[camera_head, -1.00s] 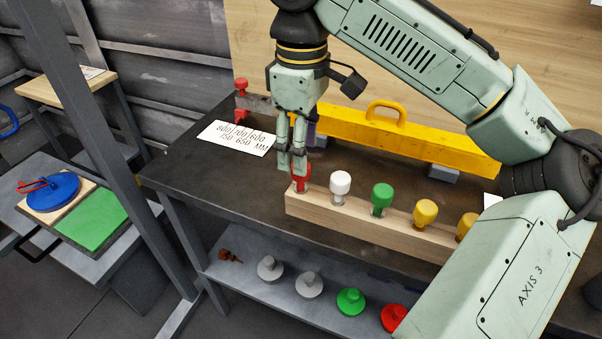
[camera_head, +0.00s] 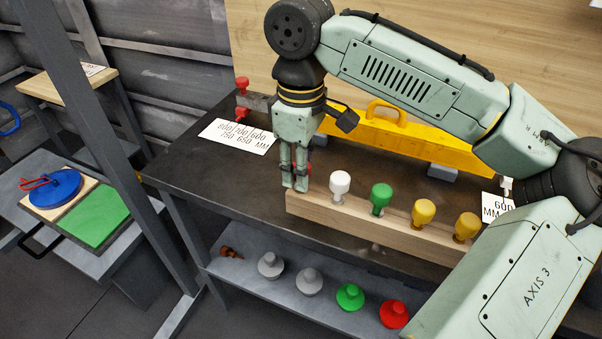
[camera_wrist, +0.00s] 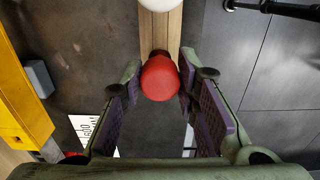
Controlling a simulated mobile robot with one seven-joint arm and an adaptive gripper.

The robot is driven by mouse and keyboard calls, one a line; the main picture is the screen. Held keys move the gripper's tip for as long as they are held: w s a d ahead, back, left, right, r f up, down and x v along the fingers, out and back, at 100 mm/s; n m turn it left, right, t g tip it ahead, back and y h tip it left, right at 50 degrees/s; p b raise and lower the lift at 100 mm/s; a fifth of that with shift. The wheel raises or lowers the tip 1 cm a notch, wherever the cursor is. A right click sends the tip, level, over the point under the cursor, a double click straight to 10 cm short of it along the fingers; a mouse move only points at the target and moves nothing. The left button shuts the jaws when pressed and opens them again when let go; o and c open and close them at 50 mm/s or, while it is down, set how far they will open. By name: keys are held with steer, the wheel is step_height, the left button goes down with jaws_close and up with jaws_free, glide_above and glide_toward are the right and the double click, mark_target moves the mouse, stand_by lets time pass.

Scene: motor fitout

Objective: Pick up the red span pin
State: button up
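The red span pin (camera_wrist: 160,77) stands at the left end of a wooden rack (camera_head: 377,226). In the head view only a sliver of its red head (camera_head: 309,168) shows behind my fingers. My gripper (camera_head: 295,186) points down at that end of the rack. In the wrist view the two fingers (camera_wrist: 160,68) are open, one on each side of the red head, with little room between head and fingertips. Whether either pad touches it I cannot tell. The pin's shank is hidden.
White (camera_head: 340,184), green (camera_head: 382,197) and two yellow pins (camera_head: 424,211) stand in the same rack. A yellow beam with a handle (camera_head: 410,140) lies behind. Red-knobbed pieces (camera_head: 242,84) and a number card (camera_head: 238,136) are at the back left. Coloured knobs sit on the lower shelf.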

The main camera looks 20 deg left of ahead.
jaws_close()
steer(key=shift+r, duration=0.1)
step_height(320, 180, up, 10)
steer(key=shift+f+b, duration=0.1)
steer(key=shift+b, duration=0.3)
